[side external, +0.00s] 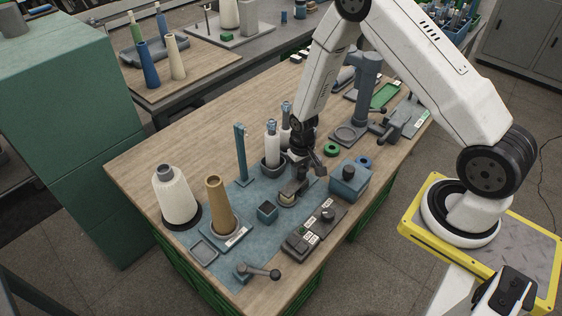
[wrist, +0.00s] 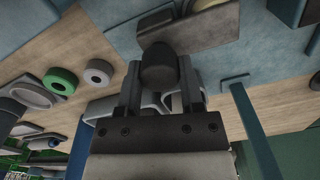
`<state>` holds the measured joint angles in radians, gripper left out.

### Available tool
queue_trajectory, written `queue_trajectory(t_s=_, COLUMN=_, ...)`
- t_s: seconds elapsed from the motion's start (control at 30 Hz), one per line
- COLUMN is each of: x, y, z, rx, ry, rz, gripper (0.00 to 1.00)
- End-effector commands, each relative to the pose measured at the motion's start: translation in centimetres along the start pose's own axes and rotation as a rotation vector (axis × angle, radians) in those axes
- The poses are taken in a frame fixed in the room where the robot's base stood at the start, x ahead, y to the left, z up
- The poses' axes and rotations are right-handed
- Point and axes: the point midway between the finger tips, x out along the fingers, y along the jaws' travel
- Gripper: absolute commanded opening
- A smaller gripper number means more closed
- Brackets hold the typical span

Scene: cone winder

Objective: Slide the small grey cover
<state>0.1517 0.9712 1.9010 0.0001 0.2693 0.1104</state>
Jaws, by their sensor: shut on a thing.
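The small grey cover (side external: 292,187) is a flat plate on the blue work mat (side external: 258,225), next to a pale yellowish round part. In the wrist view the cover (wrist: 205,30) carries a dark rounded knob (wrist: 158,66). My gripper (side external: 301,172) reaches down over the cover in the side view. In the wrist view my gripper (wrist: 159,78) has one finger on each side of the knob and is shut on it. The fingers and knob partly hide the cover's near edge. The exact contact is too small to tell in the side view.
A blue-grey box (side external: 349,182) stands close on the right, and a control panel (side external: 316,229) lies in front. A blue post (side external: 241,155) and white bobbins (side external: 271,143) stand behind left. A tan cone (side external: 220,205) and white yarn cone (side external: 175,194) are at left.

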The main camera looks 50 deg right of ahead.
Motion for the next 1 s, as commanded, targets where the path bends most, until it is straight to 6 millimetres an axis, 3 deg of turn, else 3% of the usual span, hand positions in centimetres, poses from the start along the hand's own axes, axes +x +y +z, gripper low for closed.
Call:
queue_trajectory(t_s=0.37, x=-0.02, y=-0.86, z=0.28, rx=0.000, ry=-0.002, rz=-0.001, gripper=0.00)
queue_trajectory(t_s=0.4, x=-0.02, y=-0.86, z=0.28, rx=0.000, ry=-0.002, rz=-0.001, gripper=0.57)
queue_trajectory(t_s=0.5, x=-0.02, y=-0.80, z=0.27, rx=0.000, ry=-0.002, rz=-0.001, gripper=0.84)
queue_trajectory(t_s=1.0, x=-0.56, y=-0.65, z=0.12, rx=0.000, ry=0.001, rz=0.000, gripper=0.84)
